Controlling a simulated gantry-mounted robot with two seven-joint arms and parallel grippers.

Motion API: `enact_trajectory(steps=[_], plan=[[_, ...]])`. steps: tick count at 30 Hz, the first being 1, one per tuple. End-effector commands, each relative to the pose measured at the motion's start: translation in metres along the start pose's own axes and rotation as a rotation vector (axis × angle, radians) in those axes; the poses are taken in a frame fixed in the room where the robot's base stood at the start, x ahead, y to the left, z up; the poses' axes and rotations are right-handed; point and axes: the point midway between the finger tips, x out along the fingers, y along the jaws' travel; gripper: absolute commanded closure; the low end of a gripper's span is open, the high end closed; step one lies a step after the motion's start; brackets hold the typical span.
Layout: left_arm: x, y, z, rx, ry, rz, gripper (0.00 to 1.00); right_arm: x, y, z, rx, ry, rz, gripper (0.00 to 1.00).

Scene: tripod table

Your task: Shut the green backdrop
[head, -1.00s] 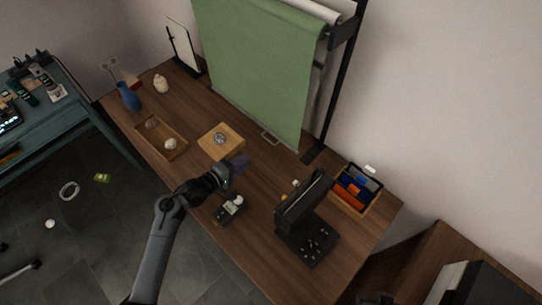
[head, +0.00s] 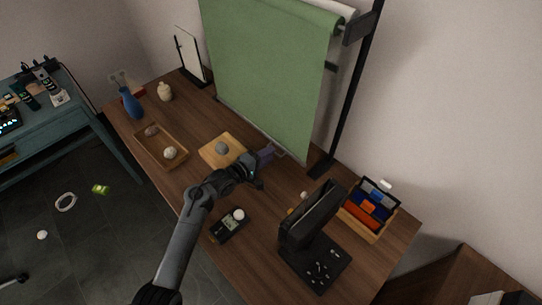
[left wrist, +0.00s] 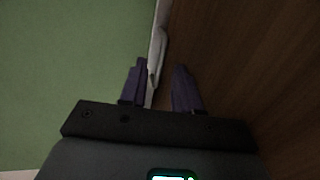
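The green backdrop (head: 265,75) hangs unrolled from a roller at the top down to the back of the table (head: 262,235). In the left wrist view its green sheet (left wrist: 70,60) fills the left side, edged by a pale bottom bar with a light pull handle (left wrist: 157,52). My left gripper (head: 268,152) is at the backdrop's lower edge, near the handle. Its purple fingers (left wrist: 160,85) are apart, with the handle's end between or just beyond them; contact cannot be told. My right gripper is out of view.
A black stand (head: 312,230) and an organizer box (head: 368,210) are to the right. A black upright (head: 350,110) stands beside the backdrop. A tray (head: 160,148) lies at left.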

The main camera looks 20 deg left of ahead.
Motion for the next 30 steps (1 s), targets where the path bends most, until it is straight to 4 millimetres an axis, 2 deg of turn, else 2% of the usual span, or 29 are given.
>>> enact_trajectory(steps=[6,17,24,30], plan=[[0.018,-0.001,0.000,-0.001,0.000,0.000,0.68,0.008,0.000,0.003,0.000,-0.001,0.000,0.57],[0.022,0.000,0.000,0.000,0.000,0.000,0.68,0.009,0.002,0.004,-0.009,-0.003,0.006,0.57],[0.021,0.000,0.000,0.000,0.000,0.000,1.00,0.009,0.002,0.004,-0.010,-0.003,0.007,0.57],[0.021,0.000,0.000,0.000,0.000,0.000,1.00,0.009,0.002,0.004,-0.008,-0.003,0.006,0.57]])
